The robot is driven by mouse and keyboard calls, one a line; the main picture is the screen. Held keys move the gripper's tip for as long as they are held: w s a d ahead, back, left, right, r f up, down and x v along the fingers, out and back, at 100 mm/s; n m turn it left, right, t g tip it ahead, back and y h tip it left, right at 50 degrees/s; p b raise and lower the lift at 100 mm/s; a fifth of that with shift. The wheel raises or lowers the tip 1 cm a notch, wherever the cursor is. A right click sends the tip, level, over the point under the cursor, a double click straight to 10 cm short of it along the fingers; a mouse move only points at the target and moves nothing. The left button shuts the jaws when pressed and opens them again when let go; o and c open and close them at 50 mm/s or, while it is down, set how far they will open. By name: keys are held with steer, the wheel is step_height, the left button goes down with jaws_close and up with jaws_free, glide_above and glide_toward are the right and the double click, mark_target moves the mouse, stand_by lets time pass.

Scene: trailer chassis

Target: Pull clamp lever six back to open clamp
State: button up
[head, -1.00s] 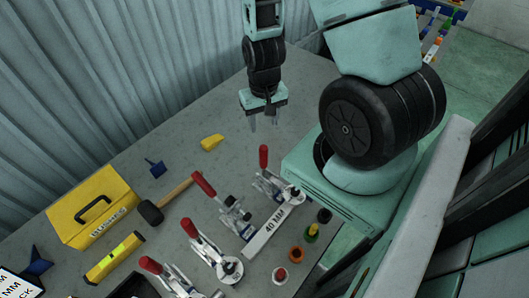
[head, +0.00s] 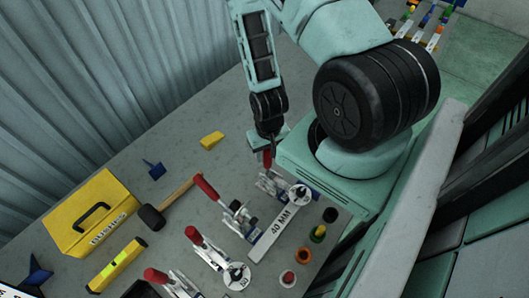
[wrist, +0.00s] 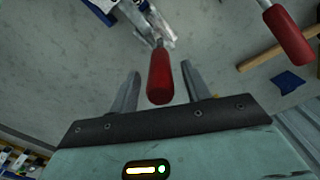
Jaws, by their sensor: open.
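The rearmost toggle clamp (head: 277,187) has an upright lever with a red handle (head: 267,159). I cannot read a number on it. My gripper (head: 268,148) is at this handle in the head view, its fingers largely hidden. In the wrist view the red handle (wrist: 160,78) stands between the two open fingers of my gripper (wrist: 160,70), with a gap showing on each side. The handle's near end reaches close to the dark palm plate.
Several more red-handled clamps, including one beside it (head: 236,217), line the bench toward the front. A 40 MM bar (head: 268,232), a hammer (head: 152,216), a yellow box (head: 93,225) and small coloured bushes (head: 303,255) lie around.

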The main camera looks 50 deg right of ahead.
mark_target(268, 165)
steer(key=shift+w+f+b, duration=0.1)
steer(key=shift+f+b, duration=0.65)
steer(key=shift+f, duration=0.75)
jaws_close()
